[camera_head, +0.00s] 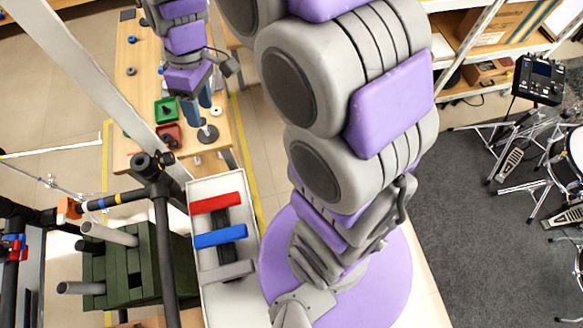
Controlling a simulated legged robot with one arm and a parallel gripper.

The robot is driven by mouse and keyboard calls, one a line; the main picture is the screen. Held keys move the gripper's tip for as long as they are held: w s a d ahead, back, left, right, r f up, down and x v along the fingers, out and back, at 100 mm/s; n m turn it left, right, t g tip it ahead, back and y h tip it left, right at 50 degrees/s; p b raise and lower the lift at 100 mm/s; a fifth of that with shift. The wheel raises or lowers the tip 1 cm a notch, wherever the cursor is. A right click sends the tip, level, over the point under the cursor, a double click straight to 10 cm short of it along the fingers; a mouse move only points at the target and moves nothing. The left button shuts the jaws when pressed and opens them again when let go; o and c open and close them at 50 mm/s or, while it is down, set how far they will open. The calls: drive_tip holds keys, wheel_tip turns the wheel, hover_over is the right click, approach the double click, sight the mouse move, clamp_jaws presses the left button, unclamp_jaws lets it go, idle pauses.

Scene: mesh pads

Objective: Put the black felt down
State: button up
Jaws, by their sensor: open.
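A dark round pad (207,135), which looks like the black felt, lies flat near the front right edge of the wooden table (140,95). My gripper (205,112) points down just above and behind this pad. Its fingers are open. The fingertips are small in the view, so I cannot tell whether they touch the pad. A small pale piece shows between the fingers and the pad.
A green tray (165,110) and a red tray (169,136) stand left of my gripper. A white ring (216,111) lies to its right. Small dark and blue pads (132,39) lie farther back. The table's middle left is clear.

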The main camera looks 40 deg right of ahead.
drive_tip(key=s+d+m+h, duration=0.1)
drive_tip(key=s+d+m, duration=0.2)
drive_tip(key=s, duration=0.8)
drive_tip(key=s+d+m+h, duration=0.1)
drive_tip(key=s+d+m, duration=0.3)
drive_tip(key=s, duration=0.8)
drive_tip(key=shift+m, duration=0.9)
